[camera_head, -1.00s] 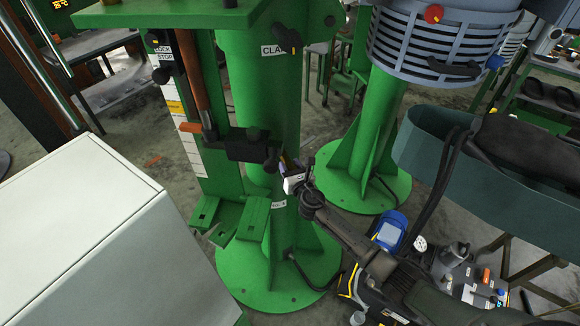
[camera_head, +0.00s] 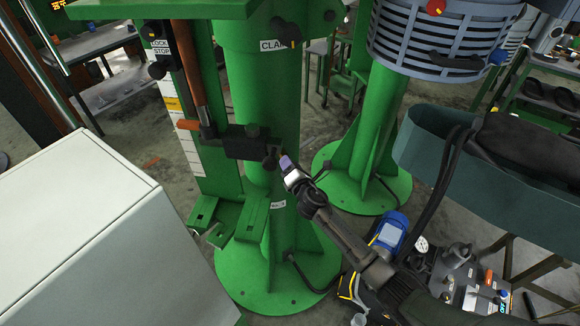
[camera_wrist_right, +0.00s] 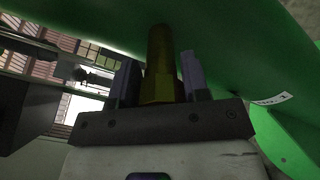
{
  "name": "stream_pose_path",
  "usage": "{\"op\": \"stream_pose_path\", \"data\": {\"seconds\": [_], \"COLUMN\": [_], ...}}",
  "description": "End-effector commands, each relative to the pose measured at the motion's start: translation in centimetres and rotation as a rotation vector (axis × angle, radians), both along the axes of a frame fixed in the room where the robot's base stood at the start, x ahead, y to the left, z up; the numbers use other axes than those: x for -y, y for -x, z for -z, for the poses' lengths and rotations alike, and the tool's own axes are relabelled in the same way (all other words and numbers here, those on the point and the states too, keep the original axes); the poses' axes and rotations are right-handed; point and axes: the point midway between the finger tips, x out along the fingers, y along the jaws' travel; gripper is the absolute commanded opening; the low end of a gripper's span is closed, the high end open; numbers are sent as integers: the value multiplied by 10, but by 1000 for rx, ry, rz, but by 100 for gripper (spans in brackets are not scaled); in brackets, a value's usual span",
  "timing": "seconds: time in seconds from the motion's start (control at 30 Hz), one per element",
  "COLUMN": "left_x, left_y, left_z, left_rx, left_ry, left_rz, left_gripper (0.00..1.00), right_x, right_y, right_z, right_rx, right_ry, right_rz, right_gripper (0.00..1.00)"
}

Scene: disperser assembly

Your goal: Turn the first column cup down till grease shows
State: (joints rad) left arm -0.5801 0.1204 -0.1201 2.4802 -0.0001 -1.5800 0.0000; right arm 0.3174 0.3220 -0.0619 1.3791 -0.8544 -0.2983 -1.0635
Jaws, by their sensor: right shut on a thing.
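My right gripper (camera_head: 287,164) is at the front of the green column (camera_head: 270,110), just right of the dark clamp block (camera_head: 247,147). In the right wrist view the fingers (camera_wrist_right: 160,82) stand on either side of a brass-coloured cup (camera_wrist_right: 160,55), shut on it. The cup points up toward the green column surface. In the head view the cup is mostly hidden by the gripper. No grease can be made out on it. My left gripper is not in view.
A white cabinet (camera_head: 80,235) fills the lower left. A round green base plate (camera_head: 270,285) lies under the column. A second green column (camera_head: 375,140) stands behind, right. A teal tray (camera_head: 500,175) is at the right, above a small cart with a blue container (camera_head: 392,232).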

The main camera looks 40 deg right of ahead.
Motion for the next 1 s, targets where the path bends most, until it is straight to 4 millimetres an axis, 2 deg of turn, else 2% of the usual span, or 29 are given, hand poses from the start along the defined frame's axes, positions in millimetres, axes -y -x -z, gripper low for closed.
{"op": "stream_pose_path", "data": {"seconds": [0.5, 1.0], "left_x": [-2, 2], "left_y": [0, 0], "left_z": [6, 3], "left_rx": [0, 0], "left_ry": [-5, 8], "left_rz": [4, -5], "left_gripper": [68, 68], "right_x": [1, 1], "right_y": [0, 0], "right_z": [1, 2], "right_rx": [136, 266], "right_ry": [-474, -930], "right_rz": [2, 1], "right_gripper": [19, 19]}}
